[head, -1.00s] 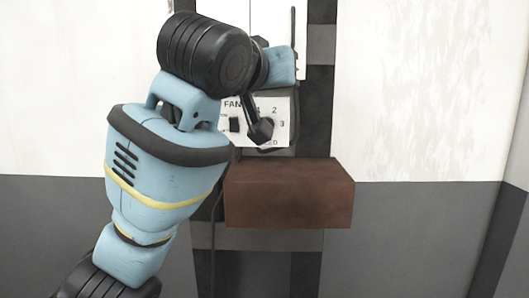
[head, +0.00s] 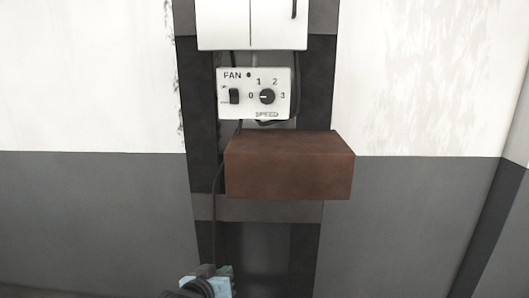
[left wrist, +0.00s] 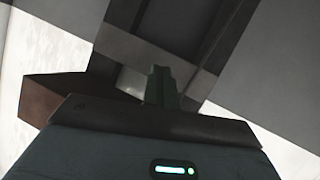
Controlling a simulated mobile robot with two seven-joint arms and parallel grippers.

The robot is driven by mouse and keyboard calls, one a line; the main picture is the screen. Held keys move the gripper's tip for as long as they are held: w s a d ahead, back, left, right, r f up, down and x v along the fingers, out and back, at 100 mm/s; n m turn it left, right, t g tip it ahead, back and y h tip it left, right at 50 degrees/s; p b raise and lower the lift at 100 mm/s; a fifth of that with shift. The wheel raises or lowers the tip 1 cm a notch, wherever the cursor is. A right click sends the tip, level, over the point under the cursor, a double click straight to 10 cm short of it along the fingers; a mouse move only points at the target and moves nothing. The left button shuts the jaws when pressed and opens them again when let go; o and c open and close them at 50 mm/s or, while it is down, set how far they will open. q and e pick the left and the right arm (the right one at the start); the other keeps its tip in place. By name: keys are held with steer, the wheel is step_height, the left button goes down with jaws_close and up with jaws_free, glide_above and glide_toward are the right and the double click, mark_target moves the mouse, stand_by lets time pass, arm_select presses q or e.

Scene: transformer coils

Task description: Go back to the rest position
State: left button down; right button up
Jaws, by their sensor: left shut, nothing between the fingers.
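My left gripper (head: 208,271) shows at the bottom edge of the head view, well below the fan panel. Its dark fingers (left wrist: 162,87) stand together in the left wrist view, shut and empty. It is apart from the white fan control panel (head: 253,93), which is fully uncovered in the head view. The panel has a black rocker switch (head: 234,96) and a round black speed knob (head: 267,97), whose white mark points left towards 0. Most of my left arm is out of the head view. My right gripper is in neither view.
A brown box (head: 288,168) juts out below the panel; it also shows at the left in the left wrist view (left wrist: 40,97). A white cabinet (head: 252,22) is above the panel. A thin cable (head: 216,205) hangs down at the left. The wall on both sides is clear.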

arm_select(q)
steer(key=s+a+f+g+y, duration=0.1)
steer(key=s+a+f, duration=0.2)
steer(key=s+f, duration=0.5)
steer(key=s+a+f, duration=0.3)
steer(key=s+f, duration=0.4)
steer(key=f, duration=0.3)
steer(key=s+a+f+g, duration=0.1)
steer(key=s+f, duration=0.3)
steer(key=s, duration=0.5)
steer(key=s+a+f+m+g+y, duration=0.1)
steer(key=s+a+f, duration=0.2)
steer(key=s, duration=0.7)
steer(key=shift+s+a+f+y, duration=0.2)
steer(key=shift+a+f+y, duration=0.15)
steer(key=shift+f, duration=0.25)
